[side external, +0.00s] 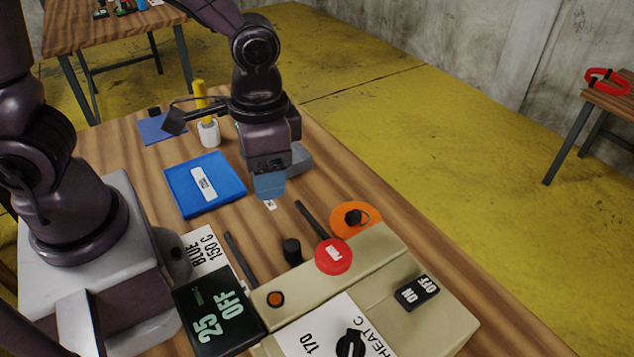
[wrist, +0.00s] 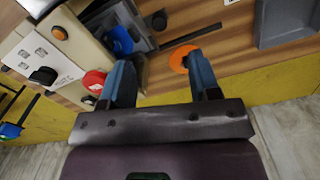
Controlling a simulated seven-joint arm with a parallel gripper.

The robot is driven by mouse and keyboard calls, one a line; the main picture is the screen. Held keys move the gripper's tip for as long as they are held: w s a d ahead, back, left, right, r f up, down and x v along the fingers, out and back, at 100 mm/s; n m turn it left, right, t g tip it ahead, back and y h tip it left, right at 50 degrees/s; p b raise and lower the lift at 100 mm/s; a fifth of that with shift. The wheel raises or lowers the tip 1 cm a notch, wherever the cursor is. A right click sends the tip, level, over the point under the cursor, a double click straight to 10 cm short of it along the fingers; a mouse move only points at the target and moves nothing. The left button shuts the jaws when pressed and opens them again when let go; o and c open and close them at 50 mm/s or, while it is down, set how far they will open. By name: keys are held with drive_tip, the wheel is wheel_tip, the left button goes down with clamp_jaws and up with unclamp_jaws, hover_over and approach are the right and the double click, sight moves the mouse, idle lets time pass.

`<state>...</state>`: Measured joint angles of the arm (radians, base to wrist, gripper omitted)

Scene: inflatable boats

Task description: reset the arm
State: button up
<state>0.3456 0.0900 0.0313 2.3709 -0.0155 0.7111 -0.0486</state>
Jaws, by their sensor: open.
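My gripper (side external: 270,188) hangs over the wooden table in the side external view, with its blue fingers pointing down. It is beyond the beige machine (side external: 400,315) and to the right of a blue folded sheet (side external: 180,195). In the wrist view my gripper (wrist: 162,80) has its two blue fingers spread apart, with nothing held between them. An orange disc (wrist: 184,57) with a black knob shows past the fingers. The disc also lies beside the machine in the side external view (side external: 372,215). The height of the fingertips above the table is hard to tell.
A white and yellow bottle (side external: 208,132) stands behind my gripper.

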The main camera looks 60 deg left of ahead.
drive_tip(key=s+a+r+n+t, duration=0.1)
drive_tip(key=s+a+r+t, duration=0.1)
drive_tip(key=r, duration=0.5)
drive_tip(key=s+a+r+n+t, duration=0.2)
drive_tip(key=s+a+r+t, duration=0.1)
drive_tip(key=a+r, duration=0.3)
wheel_tip(320, 180, up, 2)
drive_tip(key=shift+r+t, duration=0.1)
drive_tip(key=shift+t, duration=0.4)
